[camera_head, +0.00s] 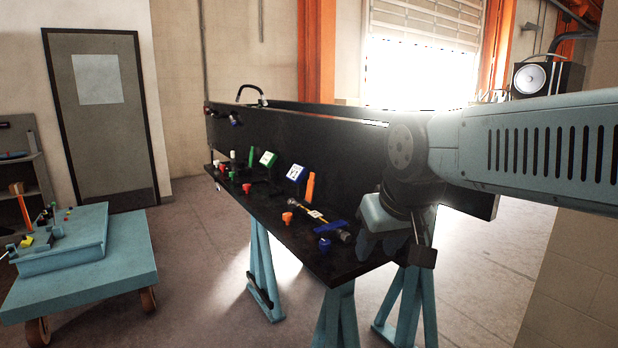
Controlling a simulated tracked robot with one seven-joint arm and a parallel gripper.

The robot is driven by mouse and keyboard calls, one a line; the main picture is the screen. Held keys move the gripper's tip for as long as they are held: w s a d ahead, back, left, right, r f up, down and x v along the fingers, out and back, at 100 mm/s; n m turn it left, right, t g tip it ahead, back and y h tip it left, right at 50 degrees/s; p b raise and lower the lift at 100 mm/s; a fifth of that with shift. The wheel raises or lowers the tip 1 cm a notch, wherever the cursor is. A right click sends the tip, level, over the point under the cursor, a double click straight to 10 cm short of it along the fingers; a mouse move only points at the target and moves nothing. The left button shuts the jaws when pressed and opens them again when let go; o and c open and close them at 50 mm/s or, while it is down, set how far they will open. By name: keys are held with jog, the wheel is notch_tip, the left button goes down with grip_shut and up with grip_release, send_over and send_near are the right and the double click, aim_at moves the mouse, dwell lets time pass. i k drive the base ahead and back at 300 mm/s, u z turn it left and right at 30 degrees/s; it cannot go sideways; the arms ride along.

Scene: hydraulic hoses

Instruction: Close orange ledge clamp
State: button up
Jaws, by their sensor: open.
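An upright orange piece (310,187) stands on the black ledge (270,212), right of a blue-framed marker. It looks like the orange clamp's raised lever, but it is small and its base is hard to make out. A small orange knob (287,217) sits at the ledge's front edge. My gripper (423,256) is at the right end of the ledge, pointing down, well to the right of both orange parts. It is open, and I see nothing in it. My wrist hides part of the ledge's right end.
A hose with a yellow section (314,214) lies on the ledge by a flat blue piece (329,227). A blue knob (325,245) is at the front edge. A green-framed marker (268,158) stands farther left. A black back panel (300,140) rises behind. A blue cart (85,275) stands left.

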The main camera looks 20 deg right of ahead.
aim_at(310, 188)
jog(key=u, duration=0.05)
jog(key=k, duration=0.3)
jog(key=z, duration=0.3)
jog(key=i, duration=1.15)
jog(key=u, duration=0.25)
